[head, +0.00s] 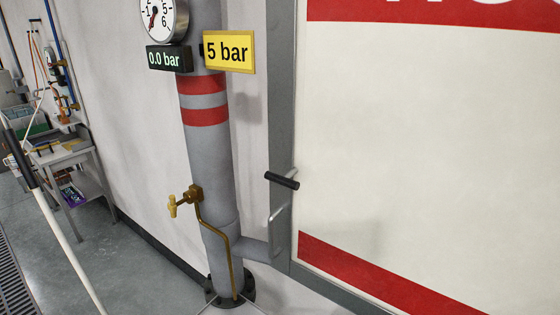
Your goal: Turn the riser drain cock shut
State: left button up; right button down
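The riser (208,155) is a grey vertical pipe with two red bands, standing against the white wall. The brass drain cock (194,194) sits on its lower left side. Its yellowish tap handle (173,206) points out to the left and looks roughly upright. A thin brass drain pipe (228,258) runs from the cock down to the riser's foot. No water is visible at its end. Whether the cock is open or shut cannot be told. Neither of my grippers is in view, and nothing touches the cock.
A round gauge (160,18), a "0.0 bar" display (169,59) and a yellow "5 bar" sign (229,52) are on the riser. A black-gripped handle (282,180) juts out beside the large panel (430,150). A workbench (65,151) stands back left. Floor left of the riser is clear.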

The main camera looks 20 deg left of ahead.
aim_at(173, 205)
jog(key=k+u, duration=0.15)
jog(key=u, duration=1.15)
